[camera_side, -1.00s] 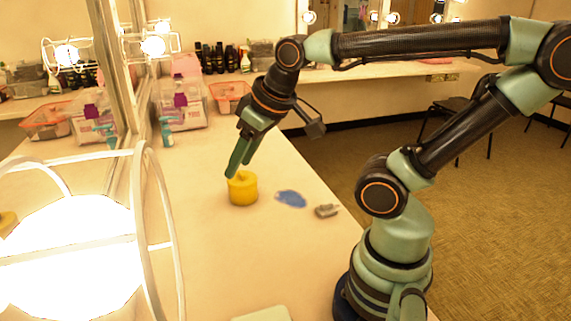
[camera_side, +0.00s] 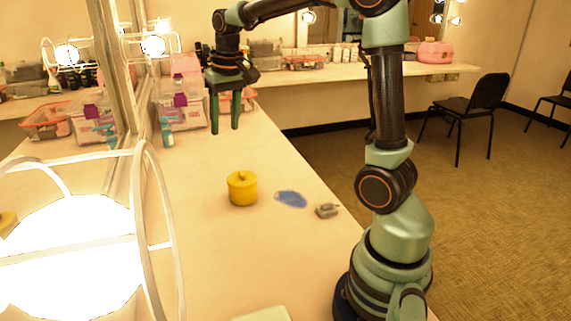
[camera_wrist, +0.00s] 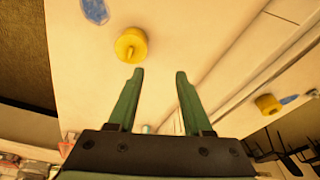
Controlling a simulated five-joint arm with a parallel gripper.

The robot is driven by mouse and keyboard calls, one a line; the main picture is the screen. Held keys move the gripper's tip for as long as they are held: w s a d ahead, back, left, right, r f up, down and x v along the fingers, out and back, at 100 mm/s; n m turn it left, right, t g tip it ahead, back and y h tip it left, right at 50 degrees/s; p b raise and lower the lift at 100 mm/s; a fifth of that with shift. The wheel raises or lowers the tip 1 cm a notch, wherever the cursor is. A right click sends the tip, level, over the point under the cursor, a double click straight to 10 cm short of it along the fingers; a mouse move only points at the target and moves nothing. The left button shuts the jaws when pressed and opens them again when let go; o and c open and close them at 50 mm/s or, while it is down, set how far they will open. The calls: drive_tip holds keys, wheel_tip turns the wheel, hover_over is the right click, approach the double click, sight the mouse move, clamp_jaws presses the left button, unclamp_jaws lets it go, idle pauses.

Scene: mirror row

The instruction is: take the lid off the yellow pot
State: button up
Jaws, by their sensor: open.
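The yellow pot (camera_side: 242,194) stands upright on the counter. Its yellow lid (camera_side: 241,178) with a small knob sits on top of it. The wrist view shows the pot's lid from above (camera_wrist: 131,45), with the knob sticking up, ahead and left of the fingers. My gripper (camera_side: 225,130) is open and empty, pointing down. It is raised above the counter, apart from the pot and higher up in the side picture. Both green fingers show in the wrist view (camera_wrist: 160,72) with nothing between them.
A flat blue patch (camera_side: 291,199) and a small grey object (camera_side: 327,211) lie right of the pot. The mirror along the left reflects the pot (camera_wrist: 267,104). A bright caged lamp (camera_side: 75,255) stands front left. Bins and a small bottle (camera_side: 166,132) are behind.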

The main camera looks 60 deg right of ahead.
drive_tip(key=w+d+f+m+g, duration=0.2)
drive_tip(key=w+d+f+m, duration=0.15)
drive_tip(key=d+f, duration=0.4)
hover_over(242, 173)
drive_tip(key=shift+n+y, duration=0.3)
drive_tip(key=shift+n, duration=0.05)
drive_tip(key=f, duration=0.5)
drive_tip(key=shift+w+d+f, duration=0.1)
drive_tip(key=shift+w+f, duration=0.2)
drive_tip(key=shift+w, duration=0.05)
drive_tip(key=shift+s+f, duration=0.15)
drive_tip(key=shift+f, duration=1.25)
drive_tip(key=shift+s+f, duration=0.1)
drive_tip(key=shift+f, duration=1.3)
clamp_jaws()
